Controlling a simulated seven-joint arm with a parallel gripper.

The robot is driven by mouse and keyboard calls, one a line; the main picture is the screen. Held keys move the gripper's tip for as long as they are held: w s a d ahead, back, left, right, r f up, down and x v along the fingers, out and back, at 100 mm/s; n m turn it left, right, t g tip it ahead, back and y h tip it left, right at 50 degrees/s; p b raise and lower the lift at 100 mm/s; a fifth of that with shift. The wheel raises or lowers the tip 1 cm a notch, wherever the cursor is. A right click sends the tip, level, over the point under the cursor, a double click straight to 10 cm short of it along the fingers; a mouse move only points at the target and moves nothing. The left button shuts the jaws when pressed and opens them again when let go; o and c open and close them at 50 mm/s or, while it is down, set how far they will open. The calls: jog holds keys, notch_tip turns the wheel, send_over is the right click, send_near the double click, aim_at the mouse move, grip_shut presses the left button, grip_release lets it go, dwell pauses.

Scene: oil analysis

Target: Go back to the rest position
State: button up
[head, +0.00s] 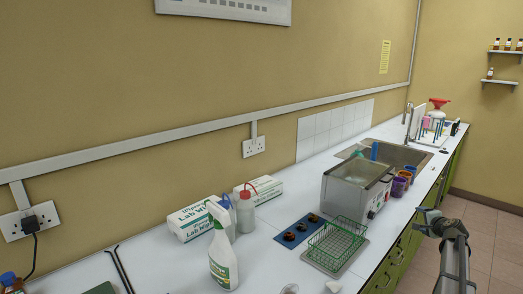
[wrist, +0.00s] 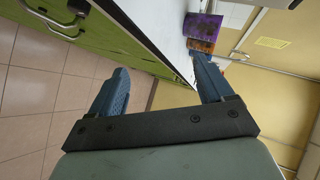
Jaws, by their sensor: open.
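My gripper (head: 431,213) is at the right of the head view, beyond the front edge of the bench, over the floor side. In the wrist view my gripper (wrist: 160,90) shows two blue-grey fingers spread wide apart with nothing between them. The wrist view looks sideways along the bench edge. The fingers touch nothing that I can see.
The white bench (head: 180,270) runs along the wall. It bears a metal bath (head: 352,190), purple and orange cups (head: 399,185), a green wire basket (head: 337,242), a spray bottle (head: 222,262) and wipe boxes (head: 190,221). Green cabinets (head: 385,275) are below. The tiled floor (head: 495,235) is clear.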

jog(key=s+a+f+n+g+y, duration=0.15)
jog(key=s+a+f, duration=0.55)
jog(key=f, duration=0.8)
jog(key=s+a+f+n+g+y, duration=0.1)
jog(key=s+a+f+n+g, duration=0.15)
jog(key=s+a+f, duration=0.65)
jog(key=s+a+f+n+g+y, duration=0.1)
jog(key=s+a+f+g+y, duration=0.15)
jog(key=s+f, duration=1.2)
jog(key=s+a+f+n+g, duration=0.2)
jog(key=s+a+f, duration=0.2)
jog(key=a, duration=0.3)
jog(key=s+a+f+n+g+y, duration=0.1)
jog(key=s+a+f+n+g, duration=0.15)
jog(key=s+a+f, duration=0.35)
jog(key=s+a+f+n+g, duration=0.1)
jog(key=s+a+f+g, duration=0.15)
jog(key=a, duration=0.65)
jog(key=s+a+r+n+g+h, duration=0.1)
jog(key=s+a+n+g+h, duration=0.1)
jog(key=s, duration=0.6)
jog(key=s+a+r+n+g+h, duration=0.1)
jog(key=s+a+n+g, duration=0.3)
jog(key=s, duration=0.5)
jog(key=shift+a+h, duration=0.3)
jog(key=shift+h, duration=0.3)
